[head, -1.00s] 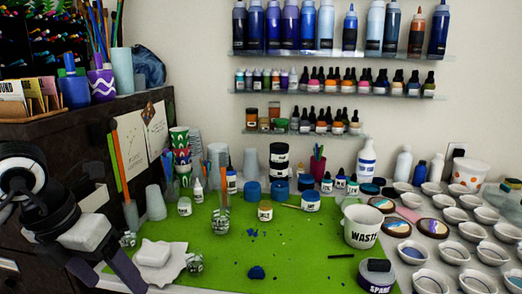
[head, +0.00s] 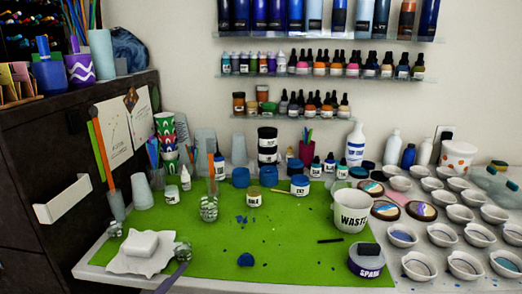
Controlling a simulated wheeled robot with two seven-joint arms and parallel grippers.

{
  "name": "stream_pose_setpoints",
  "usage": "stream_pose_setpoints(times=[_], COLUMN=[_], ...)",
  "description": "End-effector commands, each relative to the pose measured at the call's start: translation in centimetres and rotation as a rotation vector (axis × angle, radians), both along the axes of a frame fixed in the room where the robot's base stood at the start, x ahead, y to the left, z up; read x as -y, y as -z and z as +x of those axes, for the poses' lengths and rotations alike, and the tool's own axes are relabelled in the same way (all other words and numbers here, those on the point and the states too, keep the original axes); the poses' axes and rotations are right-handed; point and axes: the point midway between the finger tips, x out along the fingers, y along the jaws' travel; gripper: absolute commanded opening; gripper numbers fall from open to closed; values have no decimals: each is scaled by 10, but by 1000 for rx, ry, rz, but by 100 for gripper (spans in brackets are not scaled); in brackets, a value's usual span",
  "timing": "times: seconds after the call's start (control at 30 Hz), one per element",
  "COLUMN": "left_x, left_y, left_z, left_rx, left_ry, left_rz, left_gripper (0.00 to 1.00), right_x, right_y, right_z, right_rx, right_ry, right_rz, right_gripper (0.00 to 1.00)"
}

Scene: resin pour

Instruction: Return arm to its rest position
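My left arm is almost wholly out of the head view. A thin purple-grey strip (head: 172,278) at the bottom edge, beside a small glass cup, looks like one finger of my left gripper. Its other finger is hidden, so its opening cannot be told. Nothing shows held in it. My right gripper and arm are not in view.
A green mat (head: 290,262) covers the table's middle. On it stand a white waste cup (head: 351,213), a jar (head: 366,262), a glass cup with sticks (head: 209,207) and a white block (head: 140,244). Several small bowls fill the right. A dark cabinet (head: 40,150) borders the left.

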Motion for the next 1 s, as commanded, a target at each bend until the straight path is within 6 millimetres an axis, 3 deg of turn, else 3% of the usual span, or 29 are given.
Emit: stream_pose_setpoints(times=[0.03,0.13,0.2,0.3,0.4,0.53,1.0], left_x=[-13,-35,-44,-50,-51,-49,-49], left_y=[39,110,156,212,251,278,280], left_z=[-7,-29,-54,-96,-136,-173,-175], left_rx=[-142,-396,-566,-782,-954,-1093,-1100], left_ry=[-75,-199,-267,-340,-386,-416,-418], left_rz=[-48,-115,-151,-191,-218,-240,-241], left_gripper=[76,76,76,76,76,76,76], right_x=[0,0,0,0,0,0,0], right_y=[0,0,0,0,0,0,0], right_z=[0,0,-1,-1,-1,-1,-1], right_rx=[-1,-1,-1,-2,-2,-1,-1], right_ry=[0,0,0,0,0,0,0], right_rz=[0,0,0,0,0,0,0], right_gripper=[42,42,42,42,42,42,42])
